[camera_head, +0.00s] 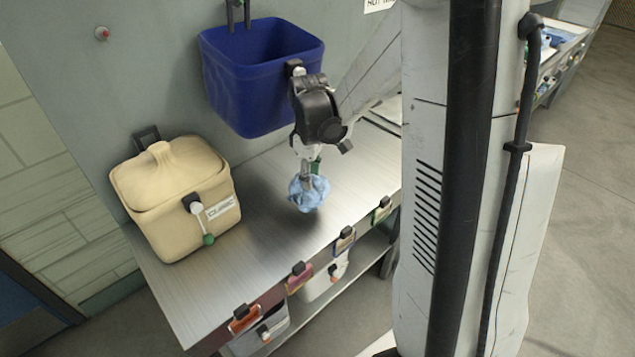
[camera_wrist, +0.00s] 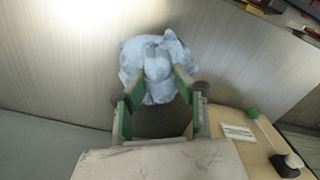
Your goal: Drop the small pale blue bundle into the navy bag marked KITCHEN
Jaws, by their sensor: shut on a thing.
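The pale blue bundle (camera_head: 310,192) is a small crumpled cloth held at the tips of my gripper (camera_head: 311,170), above the metal bench. In the wrist view the bundle (camera_wrist: 155,66) sits between the green-padded fingers of my gripper (camera_wrist: 158,88). An open navy bag (camera_head: 262,95) hangs on the wall behind my gripper, higher than the bundle and up to its left. Its opening faces up and its inside looks empty where I can see it. No KITCHEN label shows; my wrist covers part of the bag's right side.
A closed cream bag (camera_head: 172,200) with a label and green toggle stands at the bench's left end. The metal bench (camera_head: 262,255) is bare in the middle. Coloured tags (camera_head: 300,275) line its front edge, with bins (camera_head: 325,280) below.

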